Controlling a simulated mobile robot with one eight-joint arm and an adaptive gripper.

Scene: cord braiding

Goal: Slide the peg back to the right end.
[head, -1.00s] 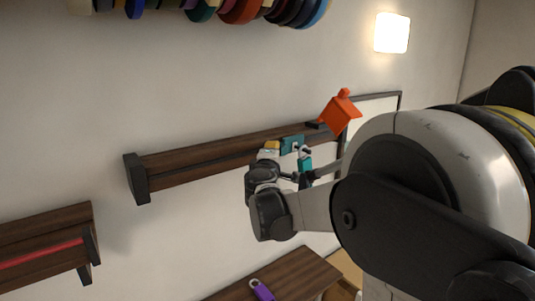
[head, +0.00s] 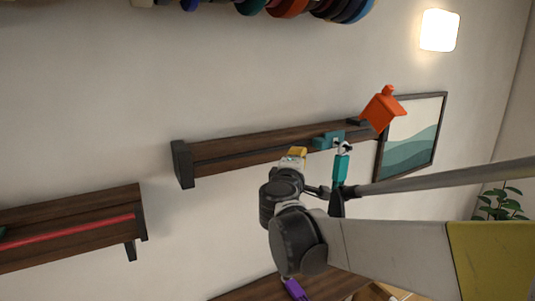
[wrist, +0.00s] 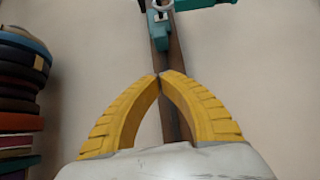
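The peg is a teal block (head: 328,140) on a dark wooden rail (head: 235,153), toward the rail's right end. A ring with a teal tag (head: 341,168) hangs at it. My gripper (head: 297,152) has yellow fingers and is just left of the peg in the head view. In the wrist view the fingertips (wrist: 160,75) meet with nothing between them, below the tag and apart from it. My wrist hides part of the area below the rail.
An orange house-shaped piece (head: 383,108) is near the rail's right end. A framed picture (head: 415,135) hangs at the right. A second rail with a red bar (head: 75,230) is at lower left. A purple tag (head: 296,290) lies below. Coloured spools (wrist: 20,100) are left in the wrist view.

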